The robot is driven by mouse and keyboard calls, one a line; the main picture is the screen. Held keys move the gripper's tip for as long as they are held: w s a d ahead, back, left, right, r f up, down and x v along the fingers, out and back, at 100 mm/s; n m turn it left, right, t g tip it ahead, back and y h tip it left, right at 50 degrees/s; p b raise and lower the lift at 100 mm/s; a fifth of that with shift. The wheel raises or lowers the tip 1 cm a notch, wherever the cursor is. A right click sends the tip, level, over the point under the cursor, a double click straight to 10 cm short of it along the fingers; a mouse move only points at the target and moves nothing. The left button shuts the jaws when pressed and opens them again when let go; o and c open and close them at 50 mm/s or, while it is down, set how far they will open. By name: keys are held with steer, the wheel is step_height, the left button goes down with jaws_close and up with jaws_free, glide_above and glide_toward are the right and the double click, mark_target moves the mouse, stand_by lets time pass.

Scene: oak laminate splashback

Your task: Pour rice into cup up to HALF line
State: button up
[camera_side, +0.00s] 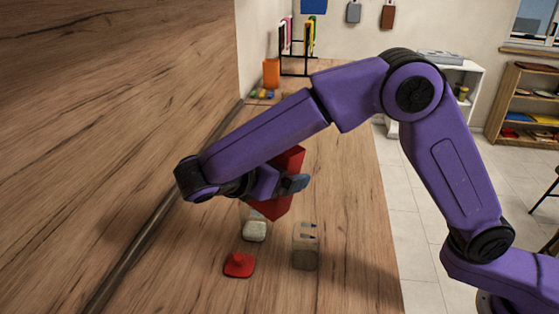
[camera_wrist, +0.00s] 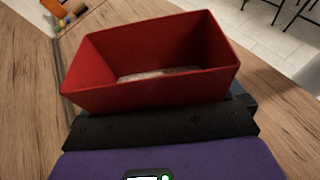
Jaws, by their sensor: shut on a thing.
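My gripper (camera_side: 285,184) is shut on a red open-topped box (camera_side: 281,207) and holds it above the counter, tilted in the side view. In the wrist view the red box (camera_wrist: 150,58) fills the middle, with a little whitish rice (camera_wrist: 158,74) on its floor. A clear cup (camera_side: 305,252) with dark marks near its top stands on the counter, to the right of and below the box. Its contents are hard to make out. A small whitish object (camera_side: 255,230) sits under the box, partly hidden by it; I cannot tell what it is.
A red lid-like piece (camera_side: 239,265) lies on the wooden counter in front. The wooden splashback (camera_side: 120,110) and a dark rail run along the left. An orange container (camera_side: 271,73) and a dark rack (camera_side: 298,52) stand at the far end. The counter's right edge is open.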

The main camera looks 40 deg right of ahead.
steer(key=shift+w+a+f+y, duration=0.1)
steer(key=shift+f+y, duration=0.05)
steer(key=shift+f, duration=0.75)
steer(key=shift+a+f+y, duration=0.1)
steer(key=shift+f+y, duration=0.05)
steer(key=shift+f, duration=0.75)
steer(key=shift+f+m, duration=0.25)
steer(key=shift+m, duration=0.05)
steer(key=shift+w+a+f+y, duration=0.15)
steer(key=shift+f+y, duration=0.35)
steer(key=shift+f, duration=0.7)
steer(key=shift+a+f+m, duration=0.1)
steer(key=shift+f+m, duration=0.2)
steer(key=shift+f, duration=0.15)
steer(key=shift+f+t+y, duration=0.1)
steer(key=shift+t+y, duration=0.2)
steer(key=shift+w+a+f+m+y, duration=0.2)
steer(key=shift+f+m+y, duration=0.1)
steer(key=shift+f+y, duration=0.15)
steer(key=shift+f, duration=0.1)
